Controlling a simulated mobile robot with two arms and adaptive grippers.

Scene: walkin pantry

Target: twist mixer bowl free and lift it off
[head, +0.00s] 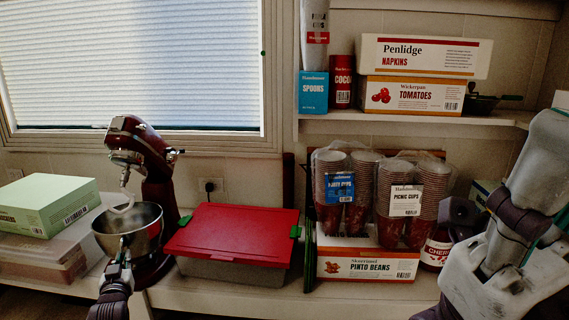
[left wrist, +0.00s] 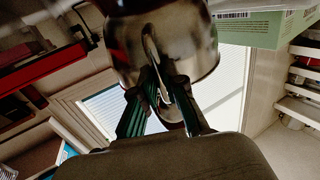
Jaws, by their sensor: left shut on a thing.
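The silver mixer bowl (head: 128,230) sits under the raised, tilted head of the dark red stand mixer (head: 156,170), with the curved hook (head: 124,190) over its mouth. My left gripper (head: 122,254) is at the bowl's near side. In the left wrist view the bowl (left wrist: 195,50) fills the upper middle, and my left gripper (left wrist: 160,75) is shut on its curved metal handle (left wrist: 150,42). The bowl's base and its seat on the mixer are hidden. My right arm is at the right in the head view; its fingertips cannot be made out.
A clear bin with a red lid (head: 240,232) stands close right of the mixer. A green box (head: 48,204) on a clear container (head: 50,255) is close on the left. A shelf (head: 420,117) is above.

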